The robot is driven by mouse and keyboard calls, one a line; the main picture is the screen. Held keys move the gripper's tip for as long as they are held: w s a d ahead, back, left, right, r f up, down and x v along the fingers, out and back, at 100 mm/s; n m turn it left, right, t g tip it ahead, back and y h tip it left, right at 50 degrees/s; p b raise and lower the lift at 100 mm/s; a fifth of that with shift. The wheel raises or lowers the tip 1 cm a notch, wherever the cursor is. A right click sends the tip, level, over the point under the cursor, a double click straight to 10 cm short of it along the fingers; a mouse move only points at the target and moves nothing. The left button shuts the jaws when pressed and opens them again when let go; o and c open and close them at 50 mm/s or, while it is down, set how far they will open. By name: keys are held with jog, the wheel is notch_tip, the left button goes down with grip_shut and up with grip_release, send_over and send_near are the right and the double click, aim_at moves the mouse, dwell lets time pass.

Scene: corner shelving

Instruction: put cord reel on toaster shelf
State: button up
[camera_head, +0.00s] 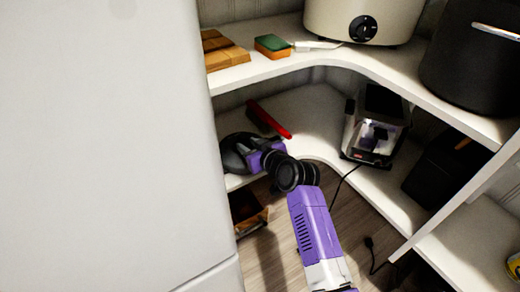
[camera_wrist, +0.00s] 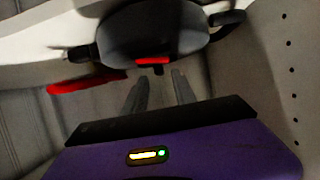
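In the head view a toaster (camera_head: 375,132), pale with dark and purple patches, stands on the right part of the middle shelf (camera_head: 312,110). A dark round thing (camera_head: 232,158) lies at that shelf's left end, partly behind my arm. In the wrist view a dark grey rounded thing (camera_wrist: 155,38) with a red strip and dark side projections is ahead of the fingers. I cannot tell for sure whether it is the cord reel. My gripper (camera_wrist: 161,74) is open, its fingers apart, with a small dark projection at or just beyond the fingertips. Contact cannot be told.
A red long thing (camera_head: 268,119) lies on the middle shelf, also in the wrist view (camera_wrist: 85,84). The upper shelf holds a sponge (camera_head: 272,46), brown blocks (camera_head: 221,48), a cream cooker (camera_head: 364,20) and a black pot (camera_head: 478,55). A dark bin (camera_head: 440,172) is right of the toaster.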

jog(key=p+v, duration=0.3)
jog(key=v, duration=0.6)
jog(key=shift+s, duration=0.2)
jog(key=shift+d+r, duration=0.1)
jog(key=s+d+f+m+t+h, duration=0.1)
jog(key=s+d+f, duration=0.2)
jog(key=s+d, duration=0.35)
jog(key=s+d+f+m+h, duration=0.2)
jog(key=s+d+f, duration=0.15)
jog(key=s, duration=0.55)
jog(key=s+d+f+m+t+h, duration=0.1)
jog(key=s+d+f, duration=0.3)
jog(key=s, duration=0.3)
jog(key=s+d+r+m+h, duration=0.1)
jog(key=s+d+r, duration=0.1)
jog(key=s+r, duration=0.3)
jog(key=s+d+r+m+t+h, duration=0.1)
jog(key=s+r, duration=0.4)
jog(key=s, duration=0.6)
jog(key=s+d+r+h, duration=0.1)
jog(key=s+d+r, duration=0.3)
jog(key=s, duration=0.5)
jog(key=shift+r+m+t, duration=0.3)
jog(key=shift+r+m, duration=0.1)
jog(key=shift+r, duration=0.2)
jog(key=shift+s+r, duration=0.1)
